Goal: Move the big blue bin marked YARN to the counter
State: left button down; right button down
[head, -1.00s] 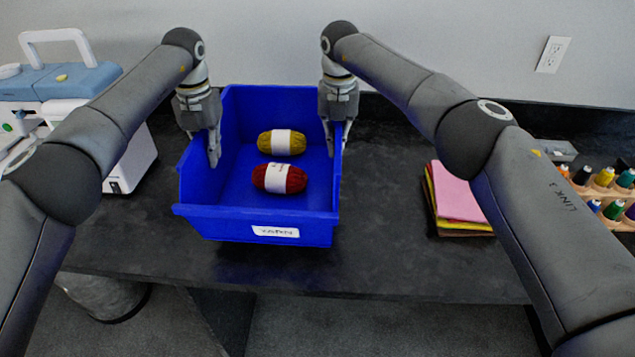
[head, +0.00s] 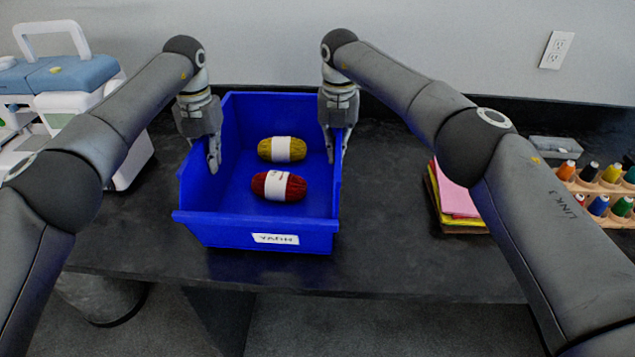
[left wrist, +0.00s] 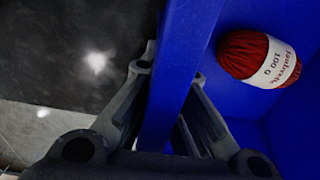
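The big blue bin (head: 215,231), with a white YARN label on its front, is on or just over the dark table; I cannot tell if it touches. A yellow yarn ball (head: 282,149) and a red one (head: 279,186) lie inside. My left gripper (head: 212,158) straddles the bin's left wall. In the left wrist view, the blue wall (left wrist: 178,70) sits between its two fingers, which are shut on it. My right gripper (head: 338,148) is at the right wall, with a finger on each side; it looks shut on the wall.
A sewing machine (head: 62,78) stands at the left. A stack of coloured cloth (head: 455,200) lies right of the bin, and a rack with thread spools (head: 595,187) is at the far right. The wall is behind. Clear table lies between bin and cloth.

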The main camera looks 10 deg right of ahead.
pick_arm(q)
jog(key=shift+f+b, duration=0.5)
jog(key=shift+f, duration=0.15)
pick_arm(e)
jog(key=shift+f, duration=0.65)
pick_arm(q)
jog(key=c, duration=1.6)
grip_release()
jog(key=shift+c, duration=0.2)
pick_arm(e)
jog(key=c, duration=1.6)
grip_release()
jog(key=shift+c, duration=0.2)
pick_arm(q)
jog(key=shift+r, duration=0.15)
notch_tip(320, 180, up, 7)
jog(key=shift+r, duration=0.1)
pick_arm(e)
notch_tip(320, 180, up, 8)
jog(key=shift+f, duration=0.25)
